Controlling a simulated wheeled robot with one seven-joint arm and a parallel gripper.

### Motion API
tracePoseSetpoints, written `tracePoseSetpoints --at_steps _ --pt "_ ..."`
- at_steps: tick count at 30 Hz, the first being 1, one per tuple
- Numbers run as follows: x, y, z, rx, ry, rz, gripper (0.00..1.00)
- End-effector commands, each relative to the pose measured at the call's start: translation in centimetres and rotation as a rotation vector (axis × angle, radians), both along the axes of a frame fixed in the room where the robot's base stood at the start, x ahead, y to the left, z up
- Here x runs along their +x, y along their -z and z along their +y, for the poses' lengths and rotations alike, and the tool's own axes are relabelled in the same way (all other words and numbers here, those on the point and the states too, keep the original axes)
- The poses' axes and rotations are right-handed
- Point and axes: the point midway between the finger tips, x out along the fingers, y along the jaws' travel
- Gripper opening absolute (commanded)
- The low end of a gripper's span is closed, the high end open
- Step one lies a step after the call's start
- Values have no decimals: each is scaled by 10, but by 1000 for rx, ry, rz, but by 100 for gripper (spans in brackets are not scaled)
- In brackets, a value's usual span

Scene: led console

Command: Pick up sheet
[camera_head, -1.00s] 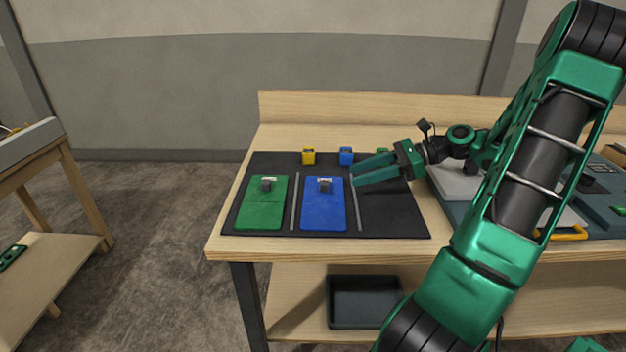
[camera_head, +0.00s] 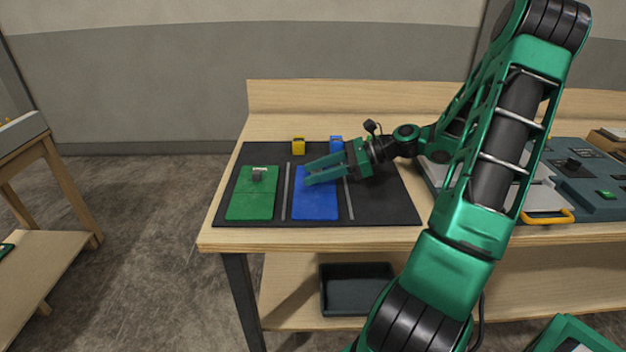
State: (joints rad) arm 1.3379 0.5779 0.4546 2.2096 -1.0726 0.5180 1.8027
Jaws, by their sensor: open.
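A blue sheet (camera_head: 315,205) lies flat on the black mat (camera_head: 385,206) on the workbench. The fingers hide the blue sheet's knob. I cannot tell how high the fingers are above the sheet or whether they touch anything.
Thin grey strips (camera_head: 287,192) divide the mat. A dark bin (camera_head: 356,290) sits on the lower shelf.

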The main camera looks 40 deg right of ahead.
Motion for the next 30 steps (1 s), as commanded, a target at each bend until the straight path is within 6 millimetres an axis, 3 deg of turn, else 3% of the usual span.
tracePoseSetpoints --at_steps 8,14,24,30 --pt "2 2 3 0 0 0 41" --pt "2 2 3 0 0 0 0" --pt "2 0 3 -1 0 -1 0" --pt "3 -11 3 -2 0 -1 0"
